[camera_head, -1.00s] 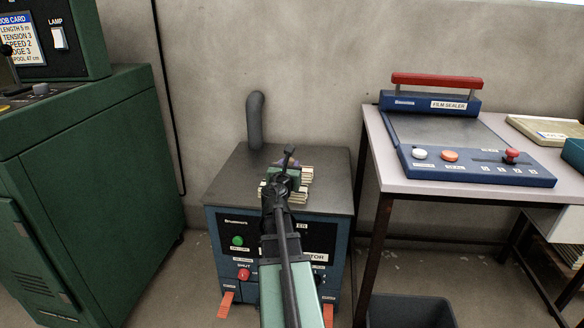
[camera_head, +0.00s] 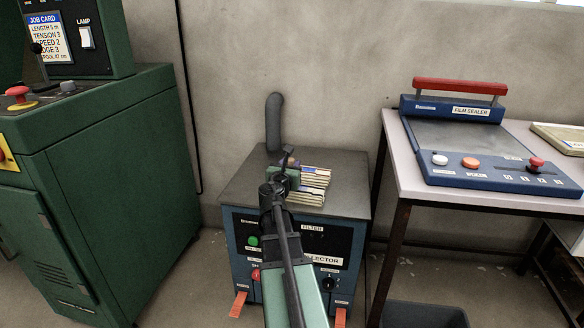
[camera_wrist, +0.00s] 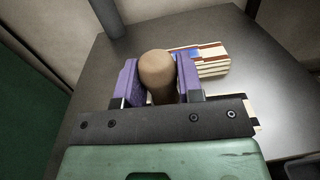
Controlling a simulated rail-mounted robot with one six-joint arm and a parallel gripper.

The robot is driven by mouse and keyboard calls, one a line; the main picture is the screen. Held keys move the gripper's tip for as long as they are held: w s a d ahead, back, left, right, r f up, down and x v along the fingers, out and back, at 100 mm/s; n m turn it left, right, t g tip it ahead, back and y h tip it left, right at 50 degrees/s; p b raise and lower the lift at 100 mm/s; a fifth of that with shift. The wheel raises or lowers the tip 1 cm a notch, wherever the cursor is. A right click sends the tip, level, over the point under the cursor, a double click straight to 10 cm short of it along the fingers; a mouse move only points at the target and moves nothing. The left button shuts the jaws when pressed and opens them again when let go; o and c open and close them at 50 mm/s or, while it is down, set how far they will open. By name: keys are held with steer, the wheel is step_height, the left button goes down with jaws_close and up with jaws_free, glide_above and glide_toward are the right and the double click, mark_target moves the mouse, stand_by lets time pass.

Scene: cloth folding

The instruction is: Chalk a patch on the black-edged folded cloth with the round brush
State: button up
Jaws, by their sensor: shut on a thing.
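My gripper (camera_wrist: 160,85) has purple pads and is shut on a brown, round-ended thing (camera_wrist: 158,68), apparently the handle end of the round brush. Its bristles are hidden. In the head view my gripper (camera_head: 284,168) is above the top of the blue collector, just left of the folded cloths. One stack of folded cloths (camera_wrist: 212,70), cream with brown and blue on top, lies beyond and right of the gripper in the wrist view. Another stack (camera_head: 308,196) lies nearer in the head view, partly hidden in the wrist view. I cannot tell which cloth is black-edged.
The collector's grey top (camera_head: 245,185) is bare at left, with a grey pipe (camera_head: 273,120) rising behind. A green machine (camera_head: 110,170) stands left. A table with a blue film sealer (camera_head: 480,180) stands right, and a dark bin (camera_head: 425,315) is below it.

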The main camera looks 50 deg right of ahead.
steer(key=shift+r+p, duration=2.95)
steer(key=shift+r, duration=0.05)
steer(key=shift+r, duration=0.1)
step_height(320, 180, up, 3)
steer(key=p, duration=0.3)
